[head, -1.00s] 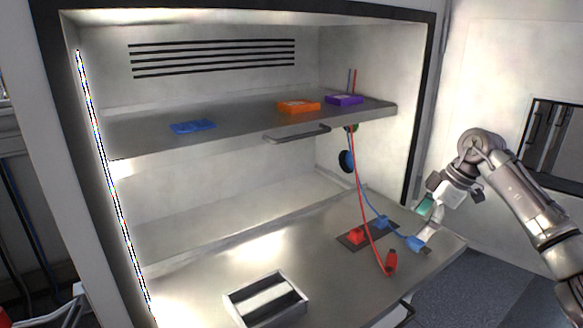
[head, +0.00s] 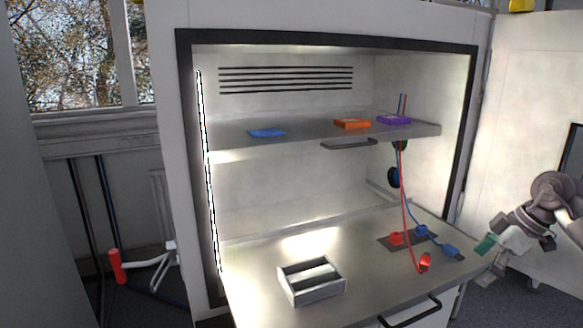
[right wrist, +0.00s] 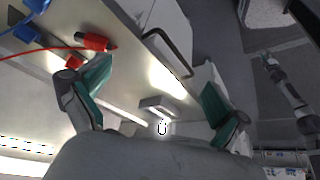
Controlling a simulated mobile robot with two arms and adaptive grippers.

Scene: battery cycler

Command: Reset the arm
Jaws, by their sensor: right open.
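My right gripper (head: 490,243) is at the right edge of the head view, beside the bench and clear of the blue plug (head: 451,252). In the right wrist view its two green-padded fingers (right wrist: 155,88) are wide apart with nothing between them. The red plug (head: 425,263) lies on the bench top; it also shows in the right wrist view (right wrist: 95,41). A grey jointed arm (right wrist: 283,85) at the right of the right wrist view looks like my left arm; its jaws are too small to read.
The bench (head: 255,290) holds a grey open tray (head: 312,290) and a red-and-blue socket plate (head: 385,246). The shelf (head: 300,138) carries blue (head: 267,133), orange (head: 352,123) and purple (head: 394,120) items. A drawer handle (head: 410,316) juts from the bench front.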

